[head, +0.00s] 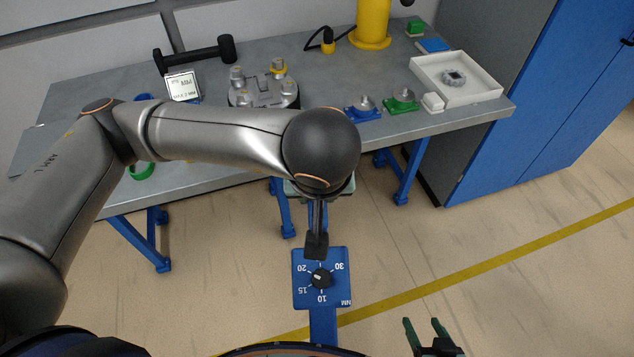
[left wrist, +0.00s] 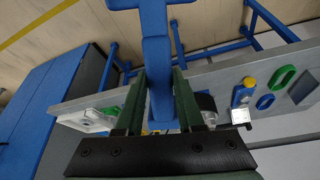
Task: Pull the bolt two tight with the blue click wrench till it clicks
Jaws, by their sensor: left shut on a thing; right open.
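The blue click wrench shows in the head view as a blue plate (head: 305,295) with a black dial and an NM scale, below my left wrist. In the left wrist view, its blue bar (left wrist: 158,50) runs between the green fingers of my left gripper (left wrist: 161,85), which is shut on it. The wrench is held in front of the table, away from the bolts. A round metal fixture (head: 263,98) on the table carries several bolts, one with a yellow ring (head: 278,67). I cannot tell which is bolt two. My right gripper (head: 427,334) is open and empty at lower right.
A blue cabinet (head: 540,100) stands right. The floor before the table is clear.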

